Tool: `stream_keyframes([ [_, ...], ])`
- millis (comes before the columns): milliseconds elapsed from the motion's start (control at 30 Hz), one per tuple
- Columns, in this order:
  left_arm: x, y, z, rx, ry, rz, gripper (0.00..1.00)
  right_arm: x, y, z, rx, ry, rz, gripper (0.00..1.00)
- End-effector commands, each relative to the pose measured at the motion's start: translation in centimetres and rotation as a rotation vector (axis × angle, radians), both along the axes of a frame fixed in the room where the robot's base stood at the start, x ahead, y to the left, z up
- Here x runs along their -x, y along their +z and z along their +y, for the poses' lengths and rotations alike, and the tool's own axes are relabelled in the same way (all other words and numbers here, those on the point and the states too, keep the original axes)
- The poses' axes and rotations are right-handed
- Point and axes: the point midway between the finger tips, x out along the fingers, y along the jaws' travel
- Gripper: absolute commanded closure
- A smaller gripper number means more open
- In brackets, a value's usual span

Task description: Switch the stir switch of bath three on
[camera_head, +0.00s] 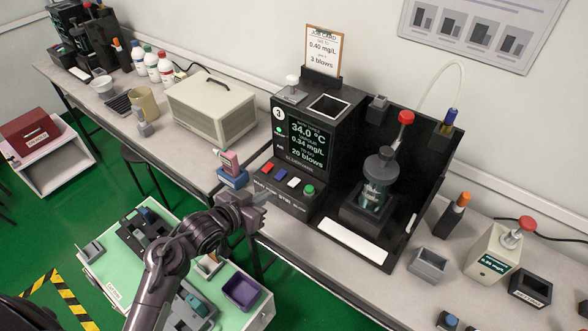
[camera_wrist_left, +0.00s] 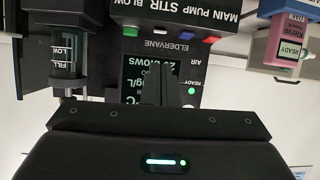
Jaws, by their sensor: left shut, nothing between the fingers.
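Bath three (camera_head: 318,130) is a black unit marked 3, with a lit screen (camera_head: 306,143) reading 34.0 °C, 0.34 mg/L and 20 blows. Its sloped front panel has a row of switches: red, blue, white and round green. The labels read MAIN, PUMP, STIR, BLOW, so the white stir switch (camera_head: 294,181) is third; it also shows in the left wrist view (camera_wrist_left: 157,31). Whether it is on, I cannot tell. My left gripper (camera_head: 262,198) is shut and empty, in front of the panel, apart from the switches; its fingers (camera_wrist_left: 168,88) overlap the screen in the wrist view. My right gripper is out of view.
A pink tester in a blue holder (camera_head: 232,178) stands just left of the panel. A beige box (camera_head: 211,108) is behind left. A low pale green table (camera_head: 250,318) with trays stands below my left arm.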

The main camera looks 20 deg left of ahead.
Motion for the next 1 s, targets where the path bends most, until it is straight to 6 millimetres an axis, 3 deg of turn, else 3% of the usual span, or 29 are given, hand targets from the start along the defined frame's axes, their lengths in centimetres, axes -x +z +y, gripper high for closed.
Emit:
stream_keyframes([
  [33,0.0,1.4,0.0,-0.006,-0.006,-0.021,1.00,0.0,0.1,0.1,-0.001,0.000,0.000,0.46],
  [167,0.1,3.1,0.0,-0.013,-0.013,-0.046,1.00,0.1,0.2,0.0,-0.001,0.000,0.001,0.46],
  [600,-0.4,3.1,-0.2,-0.014,-0.014,-0.050,1.00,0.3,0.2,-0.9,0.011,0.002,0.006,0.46],
  [767,-2.3,2.5,-0.9,-0.011,-0.014,-0.051,1.00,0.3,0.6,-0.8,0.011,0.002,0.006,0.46],
  [1000,-6.9,0.7,-2.6,-0.011,-0.013,-0.049,1.00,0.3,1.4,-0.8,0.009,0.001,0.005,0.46],
])
